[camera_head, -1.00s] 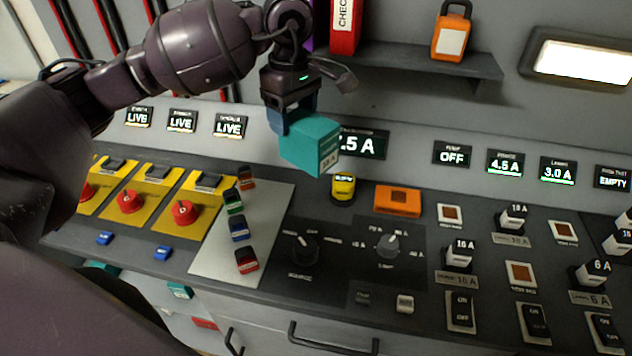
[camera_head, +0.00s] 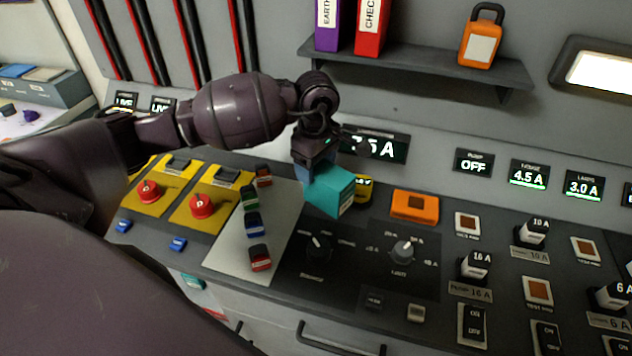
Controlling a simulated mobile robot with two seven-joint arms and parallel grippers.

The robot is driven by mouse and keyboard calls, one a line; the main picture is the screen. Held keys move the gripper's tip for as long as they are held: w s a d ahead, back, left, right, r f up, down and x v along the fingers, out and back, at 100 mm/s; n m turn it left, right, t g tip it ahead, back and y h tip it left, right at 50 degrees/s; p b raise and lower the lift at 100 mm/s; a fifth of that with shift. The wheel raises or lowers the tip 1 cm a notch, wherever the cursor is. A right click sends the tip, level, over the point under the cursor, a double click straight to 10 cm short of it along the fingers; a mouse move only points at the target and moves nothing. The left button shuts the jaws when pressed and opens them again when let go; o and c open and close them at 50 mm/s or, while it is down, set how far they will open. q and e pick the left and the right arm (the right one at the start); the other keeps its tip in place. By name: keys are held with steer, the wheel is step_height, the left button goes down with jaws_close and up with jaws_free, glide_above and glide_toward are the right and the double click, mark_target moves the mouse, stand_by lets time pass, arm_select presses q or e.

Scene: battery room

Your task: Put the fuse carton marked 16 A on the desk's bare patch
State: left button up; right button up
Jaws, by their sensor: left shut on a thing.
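My left gripper (camera_head: 316,170) is shut on a teal carton (camera_head: 325,192). The carton hangs tilted above the sloping desk, in front of part of a small yellow block (camera_head: 364,189). Its pale label faces right and is too small to read. A light grey patch (camera_head: 228,258) of the desk lies below and left of the carton; its left part is bare and small coloured blocks stand along its right part. I cannot tell whether the carton touches the desk. My right gripper is not in view.
Red rotary switches on yellow plates (camera_head: 203,205) are at the left. An orange block (camera_head: 415,206), two knobs and several breaker switches (camera_head: 475,265) fill the right. A shelf (camera_head: 420,66) with binders and an orange padlock (camera_head: 481,40) is above.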

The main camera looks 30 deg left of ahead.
arm_select(q)
steer(key=shift+f, duration=0.7)
step_height(320, 180, down, 3)
steer(key=shift+f, duration=0.4)
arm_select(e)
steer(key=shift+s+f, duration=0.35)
arm_select(q)
steer(key=shift+f, duration=0.1)
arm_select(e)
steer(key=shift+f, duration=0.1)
